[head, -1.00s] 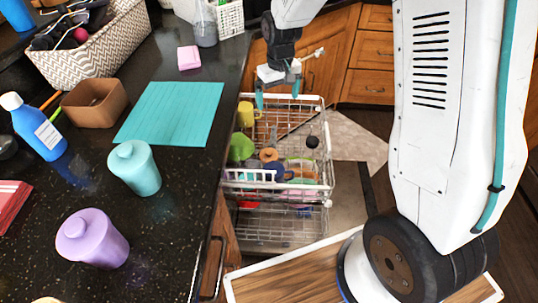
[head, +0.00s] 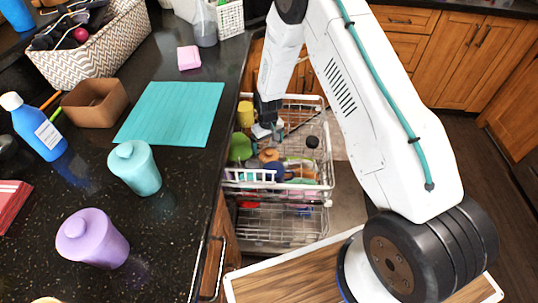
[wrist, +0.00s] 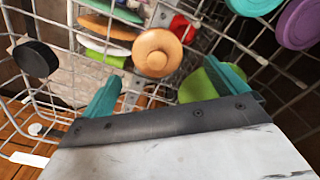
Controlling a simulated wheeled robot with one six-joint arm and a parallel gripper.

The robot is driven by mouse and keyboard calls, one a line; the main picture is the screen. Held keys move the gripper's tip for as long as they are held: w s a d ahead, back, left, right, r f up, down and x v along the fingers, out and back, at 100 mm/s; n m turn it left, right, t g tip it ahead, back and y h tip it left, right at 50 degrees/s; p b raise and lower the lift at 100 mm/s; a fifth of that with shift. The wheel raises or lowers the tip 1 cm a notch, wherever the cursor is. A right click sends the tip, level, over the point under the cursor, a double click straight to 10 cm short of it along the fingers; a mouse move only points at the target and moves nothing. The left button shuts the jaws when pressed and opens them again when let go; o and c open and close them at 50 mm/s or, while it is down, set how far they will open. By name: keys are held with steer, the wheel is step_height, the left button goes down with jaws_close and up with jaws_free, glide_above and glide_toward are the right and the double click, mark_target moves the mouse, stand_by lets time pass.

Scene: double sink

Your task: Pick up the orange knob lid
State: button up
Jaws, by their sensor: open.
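The orange knob lid (wrist: 157,52) is a round orange-tan disc with a small central knob. It sits in the wire dishwasher rack (head: 325,165), and its top faces the wrist camera. In the head view the lid (head: 268,155) shows small in the middle of the rack. My gripper (wrist: 172,78) is open and empty, its teal fingers spread just short of the lid in the wrist picture. In the head view my gripper (head: 268,131) is over the rack, a little behind the lid and partly hidden by my own arm.
Beside the lid are a green item (wrist: 198,88), a red item (wrist: 183,28), several plates and a black round piece (wrist: 35,59) at the rack's side. A yellow mug (head: 245,113) stands at the rack's back left. The countertop (head: 170,200) borders the rack on the left.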

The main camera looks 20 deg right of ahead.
mark_target(269, 151)
steer(key=f, duration=0.4)
steer(key=shift+d+f, duration=0.2)
steer(key=shift+f, duration=0.05)
steer(key=shift+s, duration=0.1)
steer(key=shift+c, duration=0.4)
steer(key=c, duration=1)
